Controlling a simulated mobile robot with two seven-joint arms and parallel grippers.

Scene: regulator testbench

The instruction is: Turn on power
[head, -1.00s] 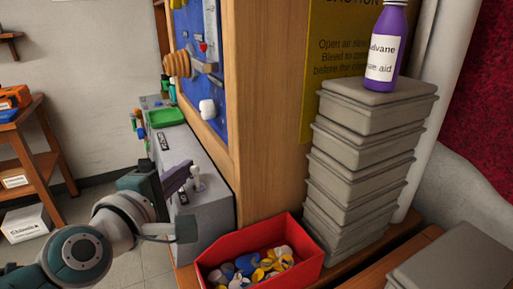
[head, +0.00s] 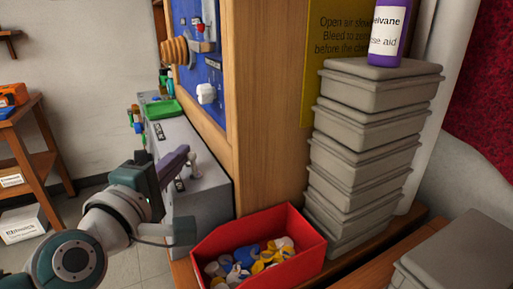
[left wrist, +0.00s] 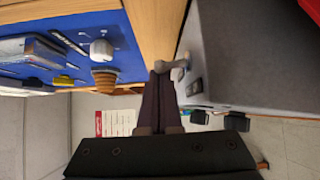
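A grey box unit (head: 198,195) stands at the left end of the bench, with a small pale lever (head: 194,165) sticking up from its top. My left gripper (head: 180,154) reaches in from the left, its purple fingers beside the lever's tip. In the left wrist view, the dark fingers (left wrist: 160,78) lie together with no clear gap. The lever (left wrist: 180,66) shows right at their tips, on the right side. I cannot tell whether they touch it. A small dark label or display (left wrist: 193,88) is on the box near the lever. My right gripper is not in view.
A red bin (head: 305,255) of coloured caps stands right of the box. A wooden post (head: 270,110) and blue tool panel (head: 217,95) rise behind. Stacked grey tubs (head: 365,150) with a purple bottle (head: 390,30) stand at right. A green tray (head: 162,109) lies farther back.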

